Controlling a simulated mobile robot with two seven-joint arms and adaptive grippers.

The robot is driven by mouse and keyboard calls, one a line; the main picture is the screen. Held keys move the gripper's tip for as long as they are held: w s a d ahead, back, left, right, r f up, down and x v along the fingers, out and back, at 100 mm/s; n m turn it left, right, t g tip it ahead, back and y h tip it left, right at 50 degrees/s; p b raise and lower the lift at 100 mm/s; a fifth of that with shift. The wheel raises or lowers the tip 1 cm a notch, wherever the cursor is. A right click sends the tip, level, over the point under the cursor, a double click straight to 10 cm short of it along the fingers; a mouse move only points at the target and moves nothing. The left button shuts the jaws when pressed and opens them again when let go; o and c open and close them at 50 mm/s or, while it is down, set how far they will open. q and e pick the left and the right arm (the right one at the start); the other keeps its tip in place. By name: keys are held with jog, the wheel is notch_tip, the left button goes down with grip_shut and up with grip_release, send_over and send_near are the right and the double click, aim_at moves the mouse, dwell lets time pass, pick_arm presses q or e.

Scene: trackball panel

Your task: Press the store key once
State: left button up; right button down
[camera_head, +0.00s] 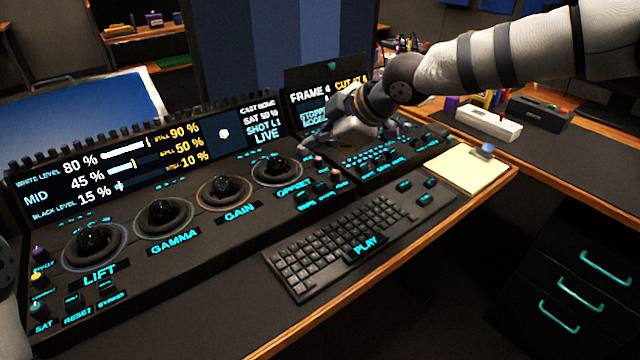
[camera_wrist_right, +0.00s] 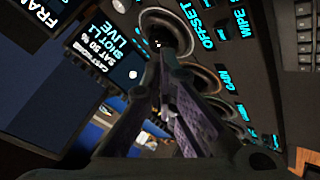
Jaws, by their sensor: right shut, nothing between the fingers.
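The control panel (camera_head: 130,285) stands on the desk with four trackball rings labelled LIFT, GAMMA, GAIN and OFFSET. A key labelled store cannot be made out in either view. Small cyan-lettered keys (camera_head: 385,158) lie to the right of the OFFSET ring, partly behind my right gripper. My right gripper (camera_head: 308,147) is above the panel near the OFFSET trackball (camera_head: 277,169), with its fingers shut and empty. In the right wrist view its fingertips (camera_wrist_right: 161,50) meet in front of the OFFSET ring (camera_wrist_right: 168,30); contact cannot be told. My left gripper does not show.
A keyboard (camera_head: 340,248) with a PLAY label lies in front of the panel. A notepad (camera_head: 462,168) is at its right. Screens (camera_head: 110,172) rise along the panel's back. A white box (camera_head: 487,122) and a black box (camera_head: 541,113) stand on the right desk.

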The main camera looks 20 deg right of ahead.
send_over(319, 187)
notch_tip(319, 187, down, 4)
jog(key=shift+f, duration=0.15)
jog(key=shift+w+f, duration=0.1)
jog(key=shift+f, duration=0.5)
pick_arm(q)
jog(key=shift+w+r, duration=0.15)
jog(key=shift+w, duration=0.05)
pick_arm(e)
jog(key=shift+f, duration=0.55)
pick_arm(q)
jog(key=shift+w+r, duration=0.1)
pick_arm(e)
jog(key=shift+f+p, duration=0.15)
jog(key=shift+p, duration=0.35)
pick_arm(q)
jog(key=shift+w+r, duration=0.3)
pick_arm(e)
jog(key=shift+f, duration=0.3)
